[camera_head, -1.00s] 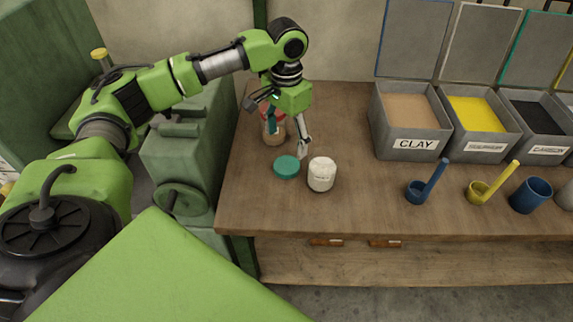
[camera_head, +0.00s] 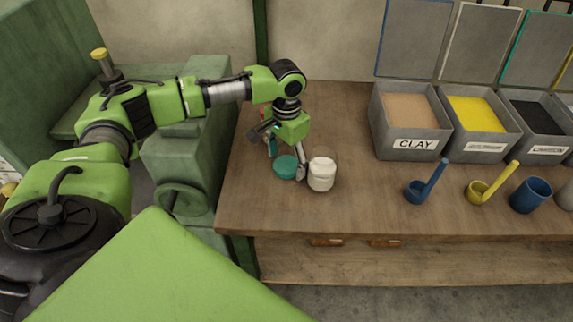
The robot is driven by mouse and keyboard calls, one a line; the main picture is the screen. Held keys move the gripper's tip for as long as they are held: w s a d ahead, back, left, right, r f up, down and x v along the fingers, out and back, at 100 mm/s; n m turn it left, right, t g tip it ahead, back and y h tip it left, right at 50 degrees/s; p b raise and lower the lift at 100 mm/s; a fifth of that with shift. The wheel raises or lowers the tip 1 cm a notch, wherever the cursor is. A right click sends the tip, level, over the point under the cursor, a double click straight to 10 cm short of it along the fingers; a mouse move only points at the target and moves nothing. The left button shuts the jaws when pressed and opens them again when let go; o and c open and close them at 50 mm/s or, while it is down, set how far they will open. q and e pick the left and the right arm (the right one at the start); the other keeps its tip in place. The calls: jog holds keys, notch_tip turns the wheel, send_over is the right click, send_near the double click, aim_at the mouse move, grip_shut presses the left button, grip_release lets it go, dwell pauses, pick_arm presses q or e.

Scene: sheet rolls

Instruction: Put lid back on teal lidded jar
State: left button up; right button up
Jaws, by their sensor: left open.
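The teal lid (camera_head: 286,167) lies flat on the wooden bench near its left end. The white jar (camera_head: 321,176) stands upright and without a lid just to the right of it. My left gripper (camera_head: 286,160) is open and low over the teal lid, pointing down. One finger reaches down between the lid and the jar, and the other is on the lid's far left side. I cannot tell whether the fingers touch the lid. My right gripper is not in view.
A red-topped container (camera_head: 264,114) is mostly hidden behind my left gripper. Open grey bins, including the clay bin (camera_head: 408,122), stand at the back right. A blue scoop (camera_head: 422,187), a yellow scoop (camera_head: 486,190) and a blue cup (camera_head: 531,195) stand right. The bench's front middle is clear.

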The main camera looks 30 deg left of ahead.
pick_arm(q)
jog(key=shift+f, duration=0.25)
jog(key=c, duration=0.9)
jog(key=shift+c, duration=0.2)
jog(key=shift+r, duration=0.15)
jog(key=shift+r, duration=0.5)
jog(key=s+d+r, duration=0.8)
jog(key=d+r, duration=0.3)
jog(key=r, duration=0.1)
jog(key=shift+s+b, duration=0.4)
jog(key=shift+b, duration=0.05)
